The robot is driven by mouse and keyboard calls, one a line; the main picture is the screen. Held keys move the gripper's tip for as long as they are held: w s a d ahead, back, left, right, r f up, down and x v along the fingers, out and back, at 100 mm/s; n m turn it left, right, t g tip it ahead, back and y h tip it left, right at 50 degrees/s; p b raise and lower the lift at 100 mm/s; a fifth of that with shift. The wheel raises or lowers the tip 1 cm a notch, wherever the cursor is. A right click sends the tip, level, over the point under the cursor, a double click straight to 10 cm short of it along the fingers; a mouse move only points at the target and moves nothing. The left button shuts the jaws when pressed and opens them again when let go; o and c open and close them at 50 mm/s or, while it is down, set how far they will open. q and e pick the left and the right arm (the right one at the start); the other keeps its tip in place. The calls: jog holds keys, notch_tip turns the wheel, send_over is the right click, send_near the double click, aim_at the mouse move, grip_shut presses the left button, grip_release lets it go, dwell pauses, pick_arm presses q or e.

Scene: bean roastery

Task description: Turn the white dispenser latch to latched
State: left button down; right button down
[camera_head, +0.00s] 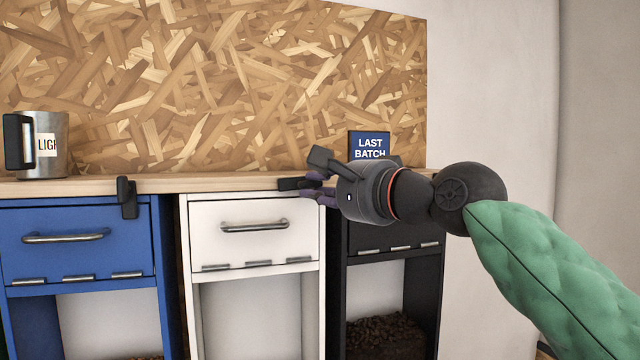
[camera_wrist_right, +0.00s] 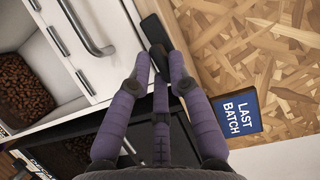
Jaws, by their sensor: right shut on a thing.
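The white dispenser (camera_head: 252,232) stands in the middle of the head view, with a metal handle bar on its closed front. Its black latch (camera_head: 291,184) lies roughly level at the upper right corner, its outer end pointing left. In the right wrist view the latch (camera_wrist_right: 153,28) runs up from between the purple fingers. My right gripper (camera_head: 314,186) is at the latch, its fingers shut on it; they (camera_wrist_right: 160,80) hide part of it. The pivot is hidden. My left gripper is not in view.
A blue dispenser (camera_head: 20,247) with an upright black latch (camera_head: 127,197) stands left. A black dispenser (camera_head: 388,268) with beans stands right, partly behind my arm. On the wooden shelf (camera_head: 225,182) are a metal mug (camera_head: 54,157) and a "LAST BATCH" sign (camera_head: 370,144).

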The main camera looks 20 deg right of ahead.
jog(key=n+p, duration=0.2)
jog(key=r+n+g+h+p, duration=0.1)
jog(key=n+p, duration=0.1)
jog(key=p, duration=0.1)
jog(key=n+g+h+p, duration=0.1)
jog(key=n+p, duration=0.1)
jog(key=shift+a+n+h+p, duration=0.1)
jog(key=shift+n+h+p, duration=0.2)
jog(key=shift+n+p, duration=0.1)
jog(key=n+h+p, duration=0.2)
jog(key=n, duration=0.1)
jog(key=shift+a, duration=0.1)
jog(key=shift+a+n+g+h+p, duration=0.1)
jog(key=shift+n+g+h+p, duration=0.3)
jog(key=shift+n+h, duration=0.85)
jog(key=shift+n, duration=0.25)
jog(key=c, duration=1.1)
grip_release()
jog(key=shift+w, duration=0.1)
jog(key=shift+c, duration=0.2)
jog(key=v, duration=1.2)
jog(key=shift+f, duration=0.15)
